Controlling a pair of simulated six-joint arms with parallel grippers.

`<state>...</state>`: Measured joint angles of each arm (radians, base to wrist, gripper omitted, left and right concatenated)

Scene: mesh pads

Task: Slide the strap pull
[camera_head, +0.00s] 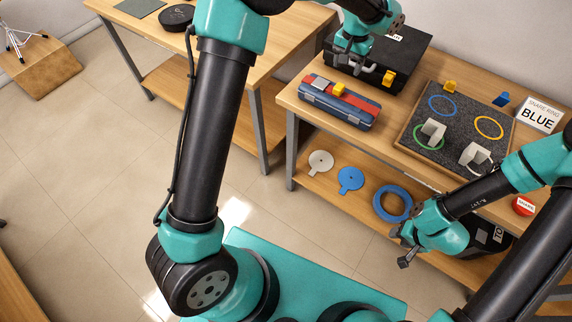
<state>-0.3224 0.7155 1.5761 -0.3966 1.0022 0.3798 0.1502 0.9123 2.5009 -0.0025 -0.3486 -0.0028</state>
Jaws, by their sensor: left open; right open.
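A blue case (318,108) with a red strip (362,104) along its top lies near the table's left edge. A small yellow piece (338,89) sits about midway on the red strip and looks like the strap pull. A light grey block (320,82) is at the strip's left end. My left gripper (350,47) is open and empty, above and behind the case near the black box, apart from the yellow piece. My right gripper (401,247) is open and empty, low at the front of the table, far from the case.
A black box (405,62) with a yellow latch stands behind the case. A dark board (462,112) with coloured rings and white blocks lies right of it, near a "SNARE RING BLUE" sign (538,114). A blue ring (393,203) and flat discs lie on the lower shelf.

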